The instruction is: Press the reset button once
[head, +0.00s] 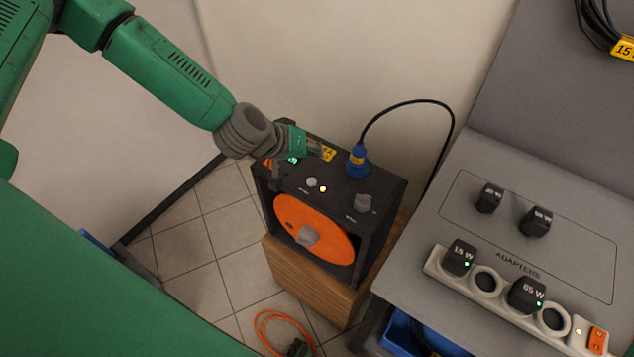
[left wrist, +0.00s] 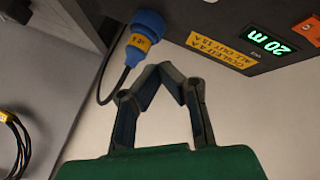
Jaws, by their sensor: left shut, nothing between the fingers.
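The dark reel box (head: 388,190) stands with an orange disc (head: 290,215) on its front. My left gripper (head: 318,148) is over the panel's back edge, by the yellow label and behind the pale button. In the left wrist view its fingers (left wrist: 167,70) meet at the tips, empty, apart from the panel. My right gripper is not in view.
A blue plug (head: 356,162) with a black cable stands on the panel near the gripper. The left wrist view shows a green "20 m" display (left wrist: 271,43) and an orange part (left wrist: 305,30). A grey bench (head: 455,215) with adapters is at right. An orange cable (head: 265,325) lies below.

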